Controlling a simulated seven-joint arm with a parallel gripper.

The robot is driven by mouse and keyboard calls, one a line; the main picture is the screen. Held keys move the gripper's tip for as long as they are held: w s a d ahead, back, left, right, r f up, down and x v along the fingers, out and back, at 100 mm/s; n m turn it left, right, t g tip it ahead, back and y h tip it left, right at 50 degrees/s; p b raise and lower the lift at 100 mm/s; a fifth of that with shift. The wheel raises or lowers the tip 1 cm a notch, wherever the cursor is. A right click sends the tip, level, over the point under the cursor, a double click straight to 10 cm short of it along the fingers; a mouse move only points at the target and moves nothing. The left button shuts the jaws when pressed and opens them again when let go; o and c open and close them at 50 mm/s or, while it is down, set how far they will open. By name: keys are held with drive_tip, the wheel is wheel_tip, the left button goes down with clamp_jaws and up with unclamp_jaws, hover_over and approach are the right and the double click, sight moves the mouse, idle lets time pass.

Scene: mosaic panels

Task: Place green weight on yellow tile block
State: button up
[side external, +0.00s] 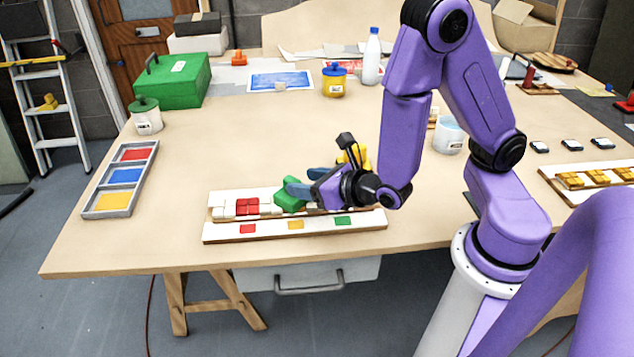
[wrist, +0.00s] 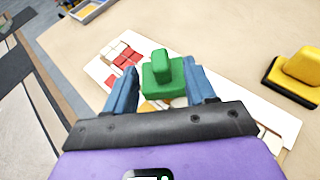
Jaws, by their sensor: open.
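The green weight (side external: 289,195) is a block with an upright grip on top. It sits at the mosaic panel near the table's front edge. In the wrist view the green weight (wrist: 161,74) stands between the two blue fingers of my gripper (wrist: 163,70). My gripper (side external: 300,178) is open and low around the weight; whether a finger touches it I cannot tell. An orange-yellow sliver (wrist: 147,106) shows just below the weight in the wrist view. The weight and fingers hide much of the panel there, so I cannot tell what lies under the weight.
White and red tiles (side external: 247,207) lie on the panel's left part. A front strip (side external: 270,233) carries red, yellow and green squares. A yellow weight (wrist: 302,66) with a dark base stands to the right. A grey tray (side external: 121,180) with coloured compartments lies left. The table's left middle is clear.

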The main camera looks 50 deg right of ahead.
drive_tip(key=shift+v, duration=1.3)
drive_tip(key=s+d+r+m+g+h, duration=0.2)
drive_tip(key=d+m+g+h, duration=0.15)
drive_tip(key=m, duration=0.35)
drive_tip(key=s+d+r+m+g+h, duration=0.2)
drive_tip(key=s+d+r+m+h, duration=0.1)
drive_tip(key=d+m, duration=0.25)
drive_tip(key=s+a+m+g+y, duration=0.3)
drive_tip(key=s+m+g, duration=0.1)
drive_tip(key=s+m, duration=0.1)
drive_tip(key=s+a+r+m+g+y, duration=0.1)
drive_tip(key=s+a+m+g+y, duration=0.3)
drive_tip(key=s+m, duration=0.2)
drive_tip(key=shift+s+a+r, duration=0.15)
drive_tip(key=shift+s+r, duration=0.15)
drive_tip(key=shift+s, duration=0.9)
